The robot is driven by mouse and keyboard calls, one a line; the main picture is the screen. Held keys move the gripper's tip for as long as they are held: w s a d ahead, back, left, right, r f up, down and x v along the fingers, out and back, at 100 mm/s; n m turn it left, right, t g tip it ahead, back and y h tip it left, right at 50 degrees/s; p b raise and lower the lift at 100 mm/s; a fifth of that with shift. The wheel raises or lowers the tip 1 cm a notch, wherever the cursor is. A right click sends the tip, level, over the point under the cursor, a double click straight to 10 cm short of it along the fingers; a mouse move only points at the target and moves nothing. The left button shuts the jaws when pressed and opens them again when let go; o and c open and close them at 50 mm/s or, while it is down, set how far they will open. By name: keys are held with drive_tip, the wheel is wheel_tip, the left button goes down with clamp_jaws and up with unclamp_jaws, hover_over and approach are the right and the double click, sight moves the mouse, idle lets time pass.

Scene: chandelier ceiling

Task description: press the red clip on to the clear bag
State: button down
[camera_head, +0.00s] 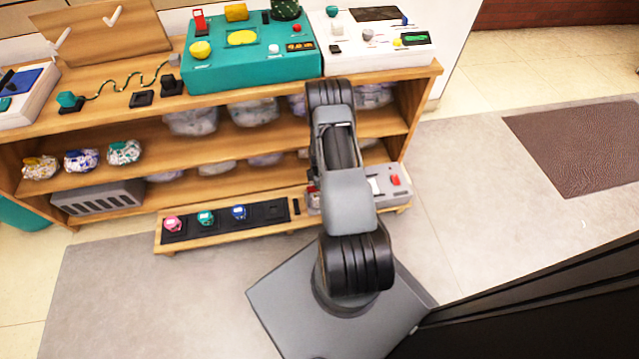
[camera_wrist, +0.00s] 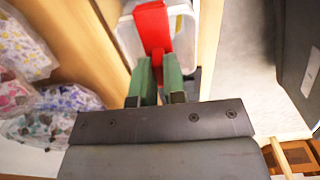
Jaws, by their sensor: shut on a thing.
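In the wrist view my gripper (camera_wrist: 158,80), with green fingers, is shut on the red clip (camera_wrist: 152,28). The clip stands out beyond the fingertips. In the head view my own arm hides the gripper, and the clip cannot be made out for certain. Clear bags with coloured contents (camera_wrist: 35,95) lie at the left of the wrist view, apart from the clip. In the head view, bags with yellow (camera_head: 40,167), blue (camera_head: 81,160) and teal (camera_head: 124,152) contents sit on the middle shelf at the left. I cannot tell which bag is the task's.
Wooden shelves (camera_head: 240,147) hold more bags. A whitish container (camera_wrist: 185,30) is behind the clip.

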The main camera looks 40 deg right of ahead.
drive_tip(key=c, duration=1.1)
unclamp_jaws()
drive_tip(key=shift+c, duration=1.3)
drive_tip(key=shift+r+p, duration=3.25)
drive_tip(key=shift+r, duration=1.25)
